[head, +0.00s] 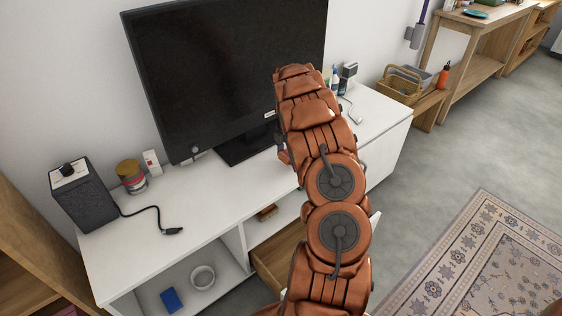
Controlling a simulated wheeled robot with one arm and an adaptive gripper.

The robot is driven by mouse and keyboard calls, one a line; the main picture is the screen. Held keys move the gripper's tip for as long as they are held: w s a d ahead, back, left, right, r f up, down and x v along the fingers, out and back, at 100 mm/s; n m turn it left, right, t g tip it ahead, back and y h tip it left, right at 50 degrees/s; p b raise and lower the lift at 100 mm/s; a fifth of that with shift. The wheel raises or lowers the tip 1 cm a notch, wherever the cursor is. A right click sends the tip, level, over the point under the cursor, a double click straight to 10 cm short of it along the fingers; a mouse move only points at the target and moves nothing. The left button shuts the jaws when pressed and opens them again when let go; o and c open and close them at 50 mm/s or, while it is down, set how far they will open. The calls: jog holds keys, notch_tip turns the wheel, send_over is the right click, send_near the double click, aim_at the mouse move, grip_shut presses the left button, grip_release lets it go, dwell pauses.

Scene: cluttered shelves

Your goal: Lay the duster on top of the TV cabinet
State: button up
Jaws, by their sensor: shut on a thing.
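The white TV cabinet (215,194) runs diagonally across the head view, its top partly covered by my copper-coloured arm. A wide bare stretch of the top shows left of my arm, in front of the TV. My arm rises from the bottom edge and reaches over the cabinet. My gripper is hidden behind the arm links, so its jaws and anything in them cannot be seen. I cannot make out the duster anywhere in view.
A black TV (225,70) stands at the cabinet's back. A dark speaker (82,197), a can (131,177) and a cable with a plug occupy the left end. Small items stand at the right end. A drawer (280,257) is open below. A patterned rug (480,265) lies right.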

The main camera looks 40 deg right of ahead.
aim_at(281, 160)
jog(key=shift+w+a+f, duration=0.1)
jog(key=shift+w+a, duration=0.1)
jog(key=shift+w, duration=0.35)
jog(key=shift+w+a+f, duration=0.1)
jog(key=shift+w+a, duration=0.1)
jog(key=shift+w, duration=0.3)
jog(key=shift+f, duration=1.65)
jog(key=shift+f, duration=0.15)
jog(key=o, duration=1.1)
notch_tip(281, 160, up, 12)
jog(key=shift+a+r, duration=0.1)
jog(key=shift+r, duration=0.1)
